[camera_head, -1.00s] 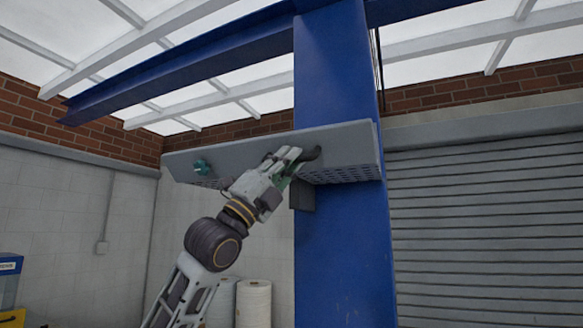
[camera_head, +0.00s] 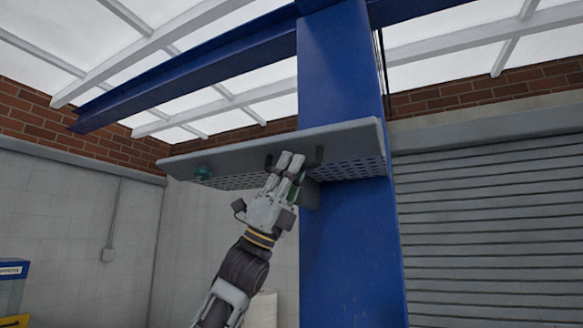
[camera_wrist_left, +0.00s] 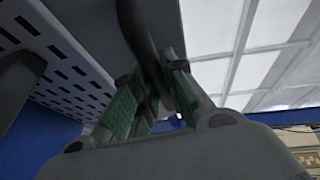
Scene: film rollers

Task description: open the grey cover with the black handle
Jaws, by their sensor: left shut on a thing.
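The grey cover (camera_head: 230,155) is a long panel high on the blue column, with its slotted underside showing. Its black handle (camera_head: 319,156) is on the front face, right of the middle. My left gripper (camera_head: 290,167) reaches up from below, its fingers at the handle and hiding the handle's middle. In the left wrist view, the dark handle bar (camera_wrist_left: 143,38) runs between the green finger pads, and the gripper (camera_wrist_left: 150,95) is shut on it. The cover (camera_wrist_left: 95,18) fills the upper left there. My right gripper is not in view.
The blue column (camera_head: 345,240) stands right behind the cover. A grey roller shutter (camera_head: 490,230) is to the right. A blue box (camera_head: 12,275) is at the lower left.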

